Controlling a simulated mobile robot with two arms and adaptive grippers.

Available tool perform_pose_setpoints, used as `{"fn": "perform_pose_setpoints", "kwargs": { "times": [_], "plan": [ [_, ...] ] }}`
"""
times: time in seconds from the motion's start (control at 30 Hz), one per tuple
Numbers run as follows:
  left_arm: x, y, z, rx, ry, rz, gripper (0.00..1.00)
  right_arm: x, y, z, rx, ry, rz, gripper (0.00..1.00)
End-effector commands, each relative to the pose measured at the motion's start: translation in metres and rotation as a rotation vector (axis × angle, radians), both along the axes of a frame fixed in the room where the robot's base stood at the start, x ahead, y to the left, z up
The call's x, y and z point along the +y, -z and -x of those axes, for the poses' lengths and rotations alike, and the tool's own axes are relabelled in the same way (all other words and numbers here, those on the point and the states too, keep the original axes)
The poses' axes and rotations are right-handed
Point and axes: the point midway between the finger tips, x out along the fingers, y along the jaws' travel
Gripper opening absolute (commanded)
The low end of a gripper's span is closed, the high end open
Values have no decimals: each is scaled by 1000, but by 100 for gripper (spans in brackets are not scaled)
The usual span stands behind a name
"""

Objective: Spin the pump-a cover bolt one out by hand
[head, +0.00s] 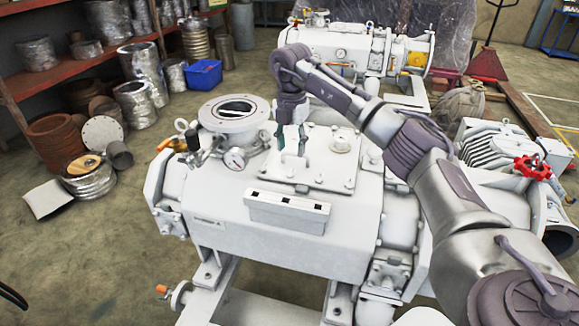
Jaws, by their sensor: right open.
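The white pump (270,230) fills the middle of the head view. A flat square cover plate (325,172) lies on its top, with small bolts along its edge. A bolt (302,188) shows at the front edge of the plate. I cannot tell which bolt is bolt one. My right arm reaches in from the right, and my right gripper (291,150) points down at the back left part of the plate. It is open. Its fingertips are small and partly merge with the plate, so I cannot tell whether they touch a bolt. My left gripper is not in view.
A round open flange (234,112) and a pressure gauge (235,159) stand left of the cover. A white slotted bar (287,211) sits at its front. A second pump (350,50) stands behind. A red valve wheel (532,167) is at right. Shelves with metal parts line the left.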

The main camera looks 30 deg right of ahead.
Motion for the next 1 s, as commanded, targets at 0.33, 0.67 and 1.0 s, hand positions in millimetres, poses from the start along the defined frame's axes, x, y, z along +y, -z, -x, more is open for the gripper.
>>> {"fn": "perform_pose_setpoints", "kwargs": {
  "times": [0.33,0.67,1.0],
  "plan": [
    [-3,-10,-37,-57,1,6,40,1,64,0,1,-2,-2,47],
    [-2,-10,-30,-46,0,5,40,1,79,-1,-3,-3,-1,47],
    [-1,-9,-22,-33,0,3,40,1,79,-1,-2,-3,-1,15]
  ]
}}
